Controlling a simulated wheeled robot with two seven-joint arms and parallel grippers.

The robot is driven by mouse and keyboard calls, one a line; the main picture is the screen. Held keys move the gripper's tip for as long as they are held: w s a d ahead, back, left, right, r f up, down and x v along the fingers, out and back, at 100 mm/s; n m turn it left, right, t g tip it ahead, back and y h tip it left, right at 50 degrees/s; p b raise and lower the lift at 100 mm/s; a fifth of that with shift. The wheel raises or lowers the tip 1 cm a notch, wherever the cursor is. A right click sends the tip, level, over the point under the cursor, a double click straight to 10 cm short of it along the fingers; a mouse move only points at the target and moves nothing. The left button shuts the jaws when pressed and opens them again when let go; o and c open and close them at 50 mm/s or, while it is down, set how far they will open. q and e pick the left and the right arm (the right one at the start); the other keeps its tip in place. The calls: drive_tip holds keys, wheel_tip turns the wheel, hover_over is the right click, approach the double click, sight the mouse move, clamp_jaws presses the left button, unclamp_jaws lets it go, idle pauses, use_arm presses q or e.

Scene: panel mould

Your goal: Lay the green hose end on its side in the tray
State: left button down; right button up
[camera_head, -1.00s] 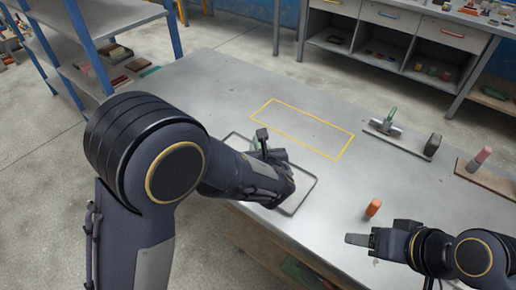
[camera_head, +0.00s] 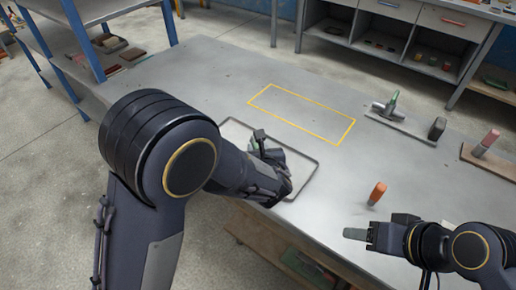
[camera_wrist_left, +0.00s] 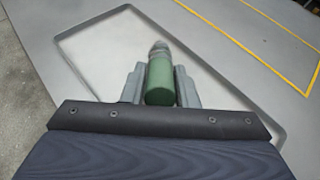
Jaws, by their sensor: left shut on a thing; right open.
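The green hose end (camera_wrist_left: 160,82) is between the two grey fingers of my left gripper (camera_wrist_left: 160,88) in the left wrist view. Its rounded grey tip points away from the wrist. The fingers are shut on it. The shallow tray (camera_wrist_left: 92,24) lies beneath it; whether the hose end touches the tray floor, I cannot tell. In the head view my left gripper (camera_head: 270,160) is over the tray (camera_head: 312,172), and the arm hides most of the hose end. My right gripper (camera_head: 356,234) is open at the lower right, outside the tray.
A yellow outlined rectangle (camera_head: 302,114) lies behind the tray. An orange cylinder (camera_head: 377,193) stands to its right. Further right are a plate with a fixture (camera_head: 388,108), a dark block (camera_head: 437,128) and a pinkish peg (camera_head: 487,141). The table's middle is clear.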

use_arm(q)
drive_tip(key=c, duration=1.1)
unclamp_jaws()
drive_tip(key=shift+o, duration=0.2)
